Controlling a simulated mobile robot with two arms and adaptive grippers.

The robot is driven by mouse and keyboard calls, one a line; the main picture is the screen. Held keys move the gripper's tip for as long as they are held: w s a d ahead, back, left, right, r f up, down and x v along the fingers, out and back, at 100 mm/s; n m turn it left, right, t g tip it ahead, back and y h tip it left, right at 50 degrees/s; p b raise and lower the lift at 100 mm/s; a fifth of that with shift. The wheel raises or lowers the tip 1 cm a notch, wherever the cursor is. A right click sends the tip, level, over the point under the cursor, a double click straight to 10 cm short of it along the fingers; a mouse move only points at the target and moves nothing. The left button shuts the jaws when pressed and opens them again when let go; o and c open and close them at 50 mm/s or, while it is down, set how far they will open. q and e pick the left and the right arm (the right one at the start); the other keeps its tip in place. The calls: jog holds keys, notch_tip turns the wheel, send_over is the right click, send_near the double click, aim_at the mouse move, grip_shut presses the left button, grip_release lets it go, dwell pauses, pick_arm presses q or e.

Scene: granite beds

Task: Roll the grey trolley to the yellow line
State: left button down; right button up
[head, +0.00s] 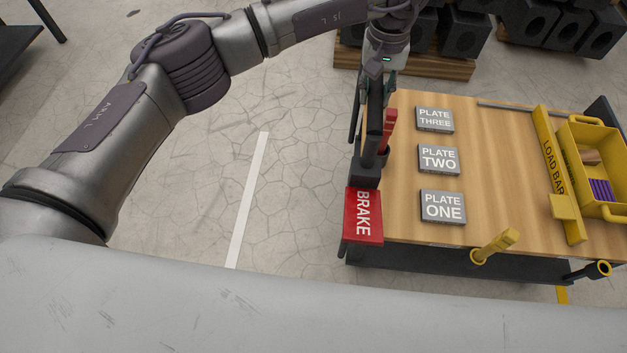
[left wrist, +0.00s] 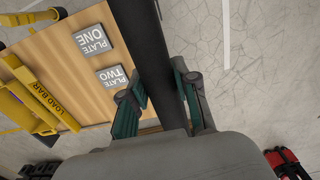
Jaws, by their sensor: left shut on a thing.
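The trolley (head: 400,235) has a wooden top and a dark grey frame, and stands right of centre in the head view. Its dark push handle (head: 373,135) rises at its left end. My left gripper (head: 369,88) is shut on this handle; in the left wrist view its green fingers (left wrist: 165,100) lie on both sides of the dark bar (left wrist: 150,45). A red brake plate (head: 363,215) and a red lever (head: 388,130) are at the handle end. My right gripper is out of view.
Three grey plates (head: 442,206), a yellow load bar (head: 552,160) and a yellow bin (head: 600,195) are on the trolley. Dark blocks on pallets (head: 440,66) stand close behind it. A white line (head: 248,200) crosses clear floor to the left.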

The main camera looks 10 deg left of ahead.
pick_arm(q)
jog(key=d+b, duration=0.1)
jog(key=d, duration=0.5)
jog(key=shift+d, duration=0.3)
dwell(0.5)
jog(key=shift+a+f, duration=0.1)
jog(key=shift+f, duration=0.05)
jog(key=c, duration=0.6)
grip_release()
jog(key=shift+c, duration=0.2)
jog(key=shift+r, duration=0.2)
notch_tip(320, 180, up, 9)
jog(key=p, duration=0.4)
jog(key=shift+p, duration=0.4)
jog(key=shift+f, duration=0.1)
